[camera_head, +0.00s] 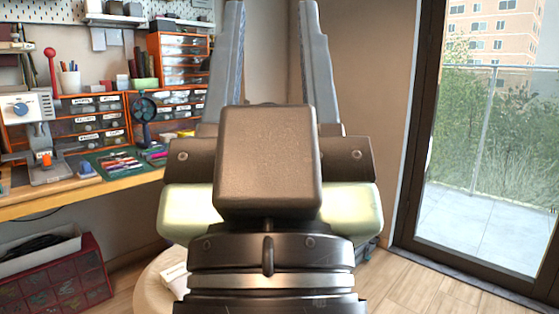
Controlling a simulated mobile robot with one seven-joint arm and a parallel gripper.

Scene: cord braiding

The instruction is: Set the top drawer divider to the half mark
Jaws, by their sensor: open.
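My gripper (271,10) fills the middle of the head view, with its two long grey fingers pointing up and spread well apart. Nothing is held between them. Orange drawer units stand on the workbench to the left: a taller stack (180,44) close behind the left finger, and lower units with labelled drawers (97,122). The drawers I can see look shut. I cannot tell which one is the task's top drawer. No divider or half mark is visible. My gripper hides part of the drawers at the bench's right end.
The wooden workbench (85,195) holds a machine with a red-knobbed lever (50,65), a small dark fan (144,112) and a green mat (100,160). A red patterned box (60,285) sits below. A glass door (485,150) is at right; some floor (410,280) is clear.

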